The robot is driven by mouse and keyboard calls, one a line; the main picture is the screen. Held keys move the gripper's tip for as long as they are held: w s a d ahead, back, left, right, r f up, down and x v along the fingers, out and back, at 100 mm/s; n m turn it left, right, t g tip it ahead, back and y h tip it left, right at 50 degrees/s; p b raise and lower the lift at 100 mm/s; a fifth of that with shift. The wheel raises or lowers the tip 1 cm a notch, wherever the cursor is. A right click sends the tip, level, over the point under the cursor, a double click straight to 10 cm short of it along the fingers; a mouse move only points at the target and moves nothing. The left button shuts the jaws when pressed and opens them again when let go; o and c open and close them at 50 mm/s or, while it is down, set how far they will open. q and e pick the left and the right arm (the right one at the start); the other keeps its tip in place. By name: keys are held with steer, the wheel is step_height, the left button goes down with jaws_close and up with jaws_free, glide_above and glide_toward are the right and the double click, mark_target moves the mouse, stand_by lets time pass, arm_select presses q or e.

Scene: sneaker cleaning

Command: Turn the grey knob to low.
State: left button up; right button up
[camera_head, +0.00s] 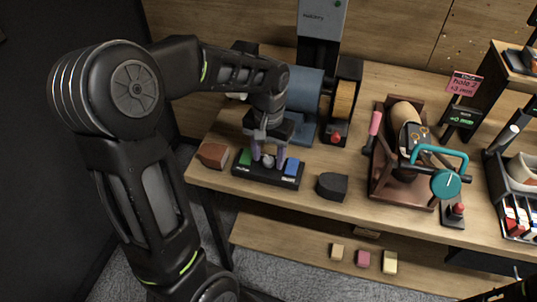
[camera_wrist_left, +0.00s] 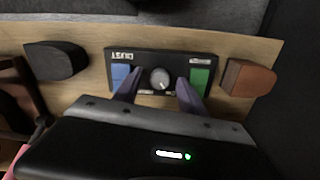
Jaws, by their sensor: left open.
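The grey knob (camera_head: 268,162) is in the middle of a black control box (camera_head: 240,172) near the table's front left edge. A green button (camera_head: 245,157) is left of it and a blue button (camera_head: 292,167) right of it. In the left wrist view the knob (camera_wrist_left: 159,78) is a round dial with a pale mark; its setting is too small to read. My left gripper (camera_head: 268,155) points down over the box, open. Its purple fingers (camera_wrist_left: 159,86) stand apart on either side of the knob, with a gap seen in the wrist view. My right gripper does not show.
A brown block (camera_head: 213,155) lies left of the box and a black block (camera_head: 332,186) right of it. Behind stands a machine with a blue drum (camera_head: 303,90).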

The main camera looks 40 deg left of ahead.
mark_target(268, 160)
arm_select(q)
step_height(268, 160, up, 8)
steer(key=shift+f, duration=0.1)
stand_by(0.5)
steer(key=shift+s, duration=0.1)
stand_by(0.4)
